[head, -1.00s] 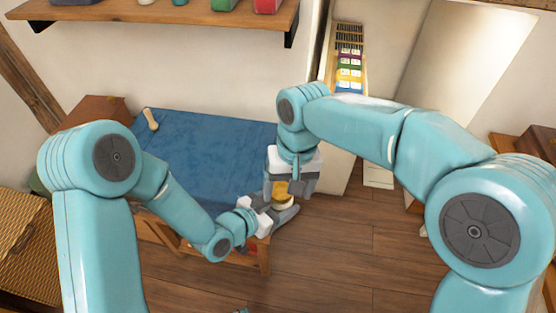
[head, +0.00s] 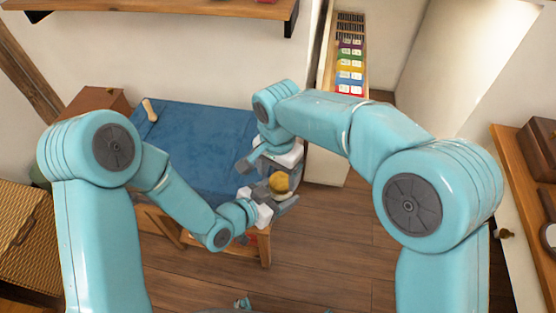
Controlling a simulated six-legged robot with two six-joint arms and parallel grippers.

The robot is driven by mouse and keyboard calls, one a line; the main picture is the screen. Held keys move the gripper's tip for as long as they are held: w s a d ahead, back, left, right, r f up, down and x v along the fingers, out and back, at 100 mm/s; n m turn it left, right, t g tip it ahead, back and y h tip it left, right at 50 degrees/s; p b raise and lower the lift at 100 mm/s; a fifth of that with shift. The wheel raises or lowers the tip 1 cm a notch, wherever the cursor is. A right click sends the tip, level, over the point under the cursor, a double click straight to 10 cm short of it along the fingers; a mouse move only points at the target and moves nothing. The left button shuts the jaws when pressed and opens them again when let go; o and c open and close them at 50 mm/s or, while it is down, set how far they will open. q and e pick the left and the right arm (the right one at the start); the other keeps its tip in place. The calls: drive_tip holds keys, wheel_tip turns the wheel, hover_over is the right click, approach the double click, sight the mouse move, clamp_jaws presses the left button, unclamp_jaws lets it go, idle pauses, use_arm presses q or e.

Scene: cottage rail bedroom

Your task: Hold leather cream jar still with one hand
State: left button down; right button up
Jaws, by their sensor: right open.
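A small round yellow-tan thing, which looks like the leather cream jar (head: 280,182), shows between my two grippers at the right end of the blue-covered bench. Its lower part is hidden by gripper parts. My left gripper (head: 272,198) reaches it from below left, with its grey fingers close around its near side. Whether they touch or grip it I cannot tell. My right gripper (head: 270,173) is open and comes down from above and behind, beside the jar, with grey fingers on its left and right.
The bench with a blue cloth (head: 190,150) stands against the wall; a small wooden-looking object (head: 150,110) lies at its far left. A wicker chest (head: 25,235) is at left. A narrow rack of coloured packets (head: 349,65) stands behind. The wooden floor (head: 325,245) is clear at right.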

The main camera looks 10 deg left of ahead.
drive_tip(key=shift+s+f, duration=0.1)
drive_tip(key=shift+f, duration=0.25)
drive_tip(key=c, duration=1.1)
drive_tip(key=shift+o, duration=0.2)
drive_tip(key=n, duration=0.3)
drive_tip(key=shift+a, duration=0.15)
drive_tip(key=n, duration=0.3)
drive_tip(key=shift+s+n, duration=0.1)
drive_tip(key=shift+n, duration=0.3)
drive_tip(key=o, duration=1.2)
drive_tip(key=shift+c, duration=0.2)
